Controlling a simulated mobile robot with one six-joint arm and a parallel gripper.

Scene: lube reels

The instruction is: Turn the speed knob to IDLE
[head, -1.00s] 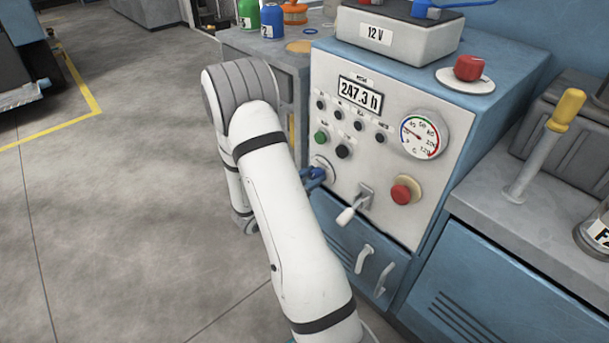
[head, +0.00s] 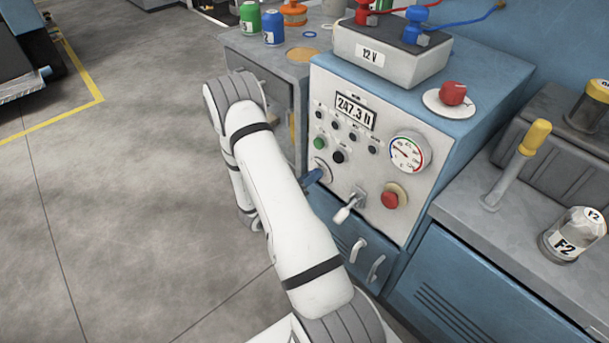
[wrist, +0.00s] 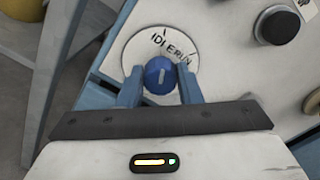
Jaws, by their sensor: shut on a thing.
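The speed knob (wrist: 161,77) is a round blue knob with a pale mark on its face. It sits on a white round dial plate (wrist: 138,47) lettered IDLE and RUN. In the wrist view my gripper (wrist: 160,88) has its two blue fingers on either side of the knob, shut on it. The pale mark on the knob stands nearly upright in that view; the finger tips cover part of the lettering. In the head view my gripper (head: 316,177) is at the lower left of the white panel (head: 400,123), with my arm hiding part of it.
Right of the dial are a white lever (head: 345,210) and a red button (head: 393,196). Above are a green button (head: 319,143), a black button (head: 339,157) and a gauge (head: 408,152). A red knob (head: 453,94) tops the cabinet. Open floor (head: 100,200) lies left.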

